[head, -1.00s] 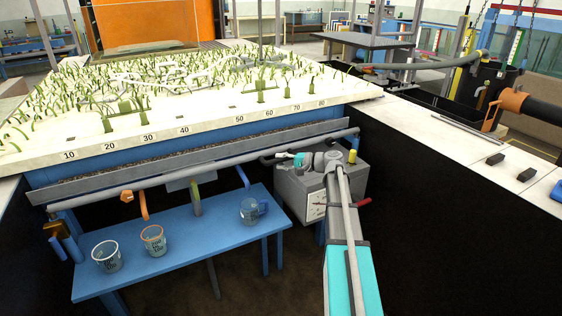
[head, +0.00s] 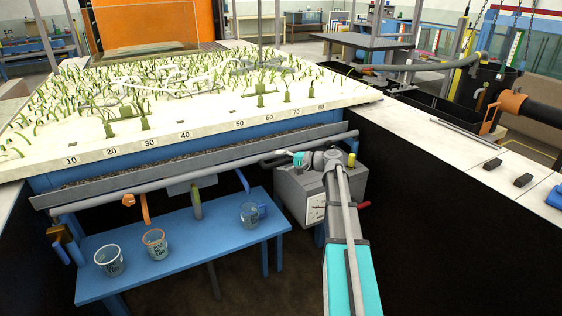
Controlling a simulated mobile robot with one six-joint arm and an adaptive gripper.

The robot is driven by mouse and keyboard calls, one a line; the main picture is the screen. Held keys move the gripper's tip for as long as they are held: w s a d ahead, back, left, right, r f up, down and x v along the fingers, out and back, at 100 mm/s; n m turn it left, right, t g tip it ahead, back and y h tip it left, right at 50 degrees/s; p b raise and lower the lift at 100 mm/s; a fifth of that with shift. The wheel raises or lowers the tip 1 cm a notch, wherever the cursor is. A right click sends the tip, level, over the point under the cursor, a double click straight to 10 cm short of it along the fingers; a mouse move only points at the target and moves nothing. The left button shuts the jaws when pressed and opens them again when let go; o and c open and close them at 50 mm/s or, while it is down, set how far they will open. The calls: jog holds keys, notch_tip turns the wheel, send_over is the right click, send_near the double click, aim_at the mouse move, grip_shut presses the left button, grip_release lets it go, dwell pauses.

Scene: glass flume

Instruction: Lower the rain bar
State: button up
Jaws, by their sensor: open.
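I cannot tell for sure which part is the rain bar. A long grey pipe (head: 205,171) runs across the front of the planted bed, below its edge, with orange, green and blue spouts hanging under it. Two thin upright posts rise at the back of the bed (head: 215,119). My gripper (head: 270,161) is small and partly hidden at the end of my grey and teal arm; it appears open and empty, pointing left, close above the grey box (head: 290,195) and near the pipe's right end.
A pale ledge (head: 455,145) with small dark blocks runs at right. Chains hang at the upper right.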

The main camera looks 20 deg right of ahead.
jog(key=shift+r+p, duration=13.3)
jog(key=shift+r, duration=0.4)
jog(key=shift+f+v, duration=0.15)
jog(key=shift+v, duration=1.1)
jog(key=shift+f+v, duration=0.2)
jog(key=shift+v, duration=1.1)
jog(key=f+v, duration=0.1)
jog(key=v, duration=0.7)
jog(key=shift+s+d, duration=0.3)
jog(key=shift+w+a, duration=0.1)
jog(key=b+x, duration=0.1)
jog(key=x, duration=1.2)
jog(key=shift+w+a+b, duration=0.25)
jog(key=shift+b, duration=0.1)
